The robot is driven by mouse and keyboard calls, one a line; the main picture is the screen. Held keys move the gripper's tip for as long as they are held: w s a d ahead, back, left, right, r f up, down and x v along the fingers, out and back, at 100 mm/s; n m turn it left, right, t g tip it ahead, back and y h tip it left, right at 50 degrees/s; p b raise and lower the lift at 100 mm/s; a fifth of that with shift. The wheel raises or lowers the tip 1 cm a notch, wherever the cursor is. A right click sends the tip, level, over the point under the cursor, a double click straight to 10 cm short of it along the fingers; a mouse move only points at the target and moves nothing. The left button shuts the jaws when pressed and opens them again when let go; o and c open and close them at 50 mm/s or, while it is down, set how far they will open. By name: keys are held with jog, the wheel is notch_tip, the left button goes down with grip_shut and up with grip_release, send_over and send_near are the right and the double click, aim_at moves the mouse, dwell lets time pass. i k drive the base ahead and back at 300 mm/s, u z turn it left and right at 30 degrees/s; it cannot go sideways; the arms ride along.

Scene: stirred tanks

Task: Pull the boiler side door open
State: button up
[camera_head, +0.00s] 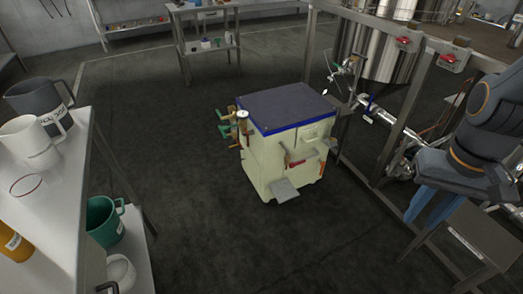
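The boiler appears to be the cream cabinet (260,165) with a dark, blue-edged top, standing on the floor in mid-view. Its right-hand face carries a small red part (295,163) and a grey plate (285,190) jutting out low down. Brass and green valve fittings (226,128) stick out at its left. I cannot clearly make out which panel is the side door; the cabinet's far sides are hidden. My gripper (432,207), with blue fingers below my dark grey arm, is at the right, well apart from the cabinet. Its finger gap is unclear.
A metal frame with steel tanks (385,50) and pipes stands behind and right of the cabinet. A grey stand (470,235) is at lower right. A white shelf (60,205) with jugs is at left. The floor in front and left of the cabinet is clear.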

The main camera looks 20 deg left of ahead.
aim_at(253, 166)
jog(key=u, duration=0.3)
jog(key=i, duration=0.85)
jog(key=u, duration=0.7)
